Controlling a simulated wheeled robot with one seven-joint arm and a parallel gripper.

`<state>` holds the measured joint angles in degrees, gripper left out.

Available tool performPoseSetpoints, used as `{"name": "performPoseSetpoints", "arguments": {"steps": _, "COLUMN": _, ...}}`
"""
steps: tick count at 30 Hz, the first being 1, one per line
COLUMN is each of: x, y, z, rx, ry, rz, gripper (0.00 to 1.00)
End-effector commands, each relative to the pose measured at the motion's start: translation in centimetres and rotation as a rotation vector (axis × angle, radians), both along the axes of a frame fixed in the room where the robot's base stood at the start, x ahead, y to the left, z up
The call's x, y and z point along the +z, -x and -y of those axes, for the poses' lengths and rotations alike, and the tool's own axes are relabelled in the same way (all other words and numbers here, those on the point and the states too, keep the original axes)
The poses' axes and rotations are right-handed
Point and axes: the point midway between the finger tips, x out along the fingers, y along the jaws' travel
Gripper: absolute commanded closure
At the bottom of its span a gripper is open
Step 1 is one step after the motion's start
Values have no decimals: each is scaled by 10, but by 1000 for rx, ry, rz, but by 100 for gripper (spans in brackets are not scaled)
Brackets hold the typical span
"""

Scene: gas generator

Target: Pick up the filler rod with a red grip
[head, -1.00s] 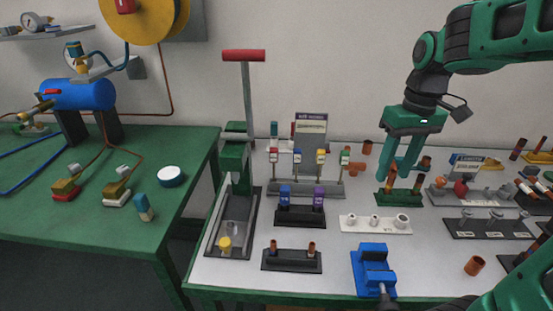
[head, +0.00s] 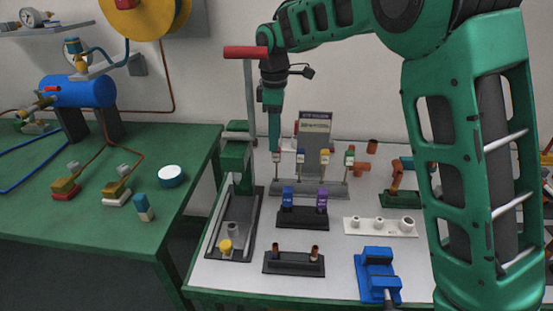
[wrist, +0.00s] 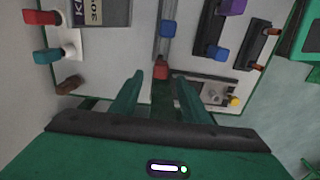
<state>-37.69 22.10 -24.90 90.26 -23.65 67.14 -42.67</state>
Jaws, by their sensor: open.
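The filler rod with a red grip (head: 277,157) stands upright at the left end of a grey rack (head: 310,188), beside rods with blue, yellow and green grips. My gripper (head: 275,148) points down directly over the red grip, its fingertips close to the top of it. In the wrist view the red grip (wrist: 161,70) lies between and just beyond the open fingertips (wrist: 158,80). The blue grip (wrist: 168,28) is farther up in that view. Nothing is held. Whether the fingers touch the red grip cannot be told.
A green lever press (head: 238,160) with a tall red-handled lever (head: 245,53) stands close left of my gripper. A sign (head: 314,123) stands behind the rack. Blue and purple pieces (head: 303,197) stand in front. My arm hides the table's right side.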

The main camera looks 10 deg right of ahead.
Motion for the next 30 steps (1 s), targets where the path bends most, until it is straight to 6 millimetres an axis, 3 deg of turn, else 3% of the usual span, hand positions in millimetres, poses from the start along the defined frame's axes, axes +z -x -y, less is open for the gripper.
{"name": "performPoseSetpoints", "arguments": {"steps": 3, "x": -18, "y": 1, "z": -1, "rx": 1, "ry": 1, "rz": -2, "gripper": 58}}
{"name": "performPoseSetpoints", "arguments": {"steps": 13, "x": -43, "y": 1, "z": 2, "rx": -2, "ry": 1, "rz": -1, "gripper": 58}}
{"name": "performPoseSetpoints", "arguments": {"steps": 21, "x": -79, "y": 1, "z": 5, "rx": -2, "ry": 0, "rz": 0, "gripper": 58}}
{"name": "performPoseSetpoints", "arguments": {"steps": 30, "x": -86, "y": 0, "z": 5, "rx": -2, "ry": -1, "rz": 1, "gripper": 58}}
